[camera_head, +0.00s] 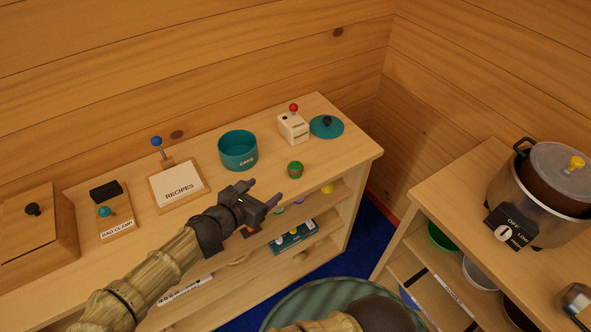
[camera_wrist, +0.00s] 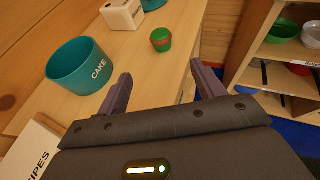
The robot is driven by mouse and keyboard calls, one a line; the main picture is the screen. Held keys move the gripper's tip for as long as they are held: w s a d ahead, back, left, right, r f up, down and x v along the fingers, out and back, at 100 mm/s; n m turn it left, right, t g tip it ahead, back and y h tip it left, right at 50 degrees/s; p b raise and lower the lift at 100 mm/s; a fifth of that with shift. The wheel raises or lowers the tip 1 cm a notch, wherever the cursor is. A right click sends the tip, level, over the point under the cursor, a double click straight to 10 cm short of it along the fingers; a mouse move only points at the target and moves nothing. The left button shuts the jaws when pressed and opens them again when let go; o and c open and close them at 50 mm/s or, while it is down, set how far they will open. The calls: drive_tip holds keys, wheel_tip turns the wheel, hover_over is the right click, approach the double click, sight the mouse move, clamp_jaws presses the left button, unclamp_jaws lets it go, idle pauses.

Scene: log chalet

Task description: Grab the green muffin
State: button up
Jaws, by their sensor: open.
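The green muffin (camera_head: 295,169) stands upright on the wooden shelf top, right of a teal bowl marked CAKE (camera_head: 238,150). My gripper (camera_head: 264,192) is open and empty, near the front edge of the shelf top, to the lower left of the muffin. The fingers are apart from it.
A white box with a red knob (camera_head: 293,126) and a teal lid (camera_head: 327,126) lie behind the muffin. A RECIPES stand (camera_head: 178,186) is left of the bowl. A slow cooker (camera_head: 543,190) stands on another shelf at right. The wood around the muffin is clear.

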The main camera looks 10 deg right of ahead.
sight(292, 172)
drive_tip(key=p+x, duration=0.1)
drive_tip(key=x, duration=1.1)
drive_tip(key=shift+p, duration=0.3)
drive_tip(key=shift+d, duration=0.15)
drive_tip(key=shift+w+d+f, duration=0.15)
drive_tip(key=shift+w+d, duration=0.1)
drive_tip(key=shift+d, duration=0.05)
drive_tip(key=p+x, duration=0.1)
drive_tip(key=x, duration=0.3)
drive_tip(key=shift+w+d+f+p, duration=0.1)
drive_tip(key=shift+f+p, duration=0.05)
drive_tip(key=shift+p, duration=0.15)
drive_tip(key=c, duration=1)
